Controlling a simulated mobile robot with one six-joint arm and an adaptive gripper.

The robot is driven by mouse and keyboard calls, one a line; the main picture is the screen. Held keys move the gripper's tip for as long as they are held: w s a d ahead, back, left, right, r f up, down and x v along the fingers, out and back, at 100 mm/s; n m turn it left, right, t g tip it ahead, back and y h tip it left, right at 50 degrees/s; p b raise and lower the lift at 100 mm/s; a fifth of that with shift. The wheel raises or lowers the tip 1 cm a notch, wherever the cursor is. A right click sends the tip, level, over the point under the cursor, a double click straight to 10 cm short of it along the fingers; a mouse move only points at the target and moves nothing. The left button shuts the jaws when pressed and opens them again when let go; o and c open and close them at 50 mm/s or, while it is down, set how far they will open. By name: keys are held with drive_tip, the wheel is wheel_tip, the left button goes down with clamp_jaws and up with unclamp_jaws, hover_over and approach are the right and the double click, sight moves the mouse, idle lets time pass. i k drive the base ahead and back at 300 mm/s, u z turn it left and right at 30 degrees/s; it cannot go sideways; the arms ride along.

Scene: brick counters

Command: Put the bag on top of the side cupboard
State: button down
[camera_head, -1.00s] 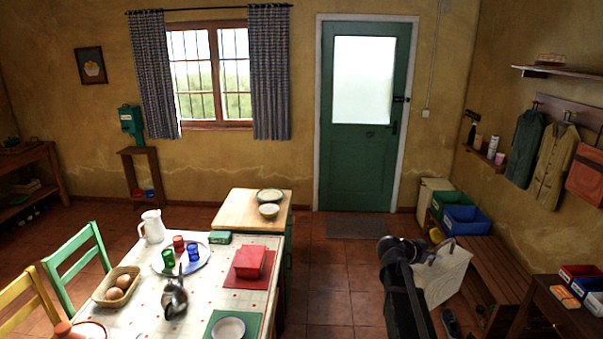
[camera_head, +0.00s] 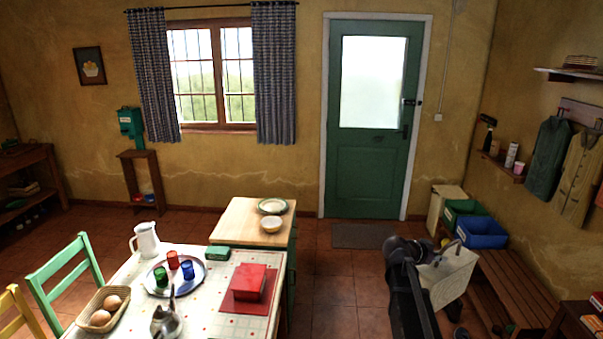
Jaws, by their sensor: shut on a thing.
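The bag (camera_head: 450,278) is a cream tote with a dark handle, at the lower right of the head view, tilted in front of the wooden bench. My gripper (camera_head: 433,257) is at the bag's top left, shut on it by the handle; my dark wrist and forearm hide much of the fingers. The side cupboard (camera_head: 246,222) is low and green with a light wooden top, standing at the far end of the dining table, left of my arm. Two bowls, one a wide plate-like one (camera_head: 272,206) and a smaller one (camera_head: 271,224), stand on its right part; the left part of the top is bare.
The dining table (camera_head: 212,302) at lower left bears a jug, a tray of cups, a red box and a bread basket. Open tiled floor (camera_head: 335,290) lies between cupboard and bench (camera_head: 505,285). Blue (camera_head: 481,232) and green crates stand by the right wall.

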sight(236, 217)
drive_tip(key=i, duration=3.45)
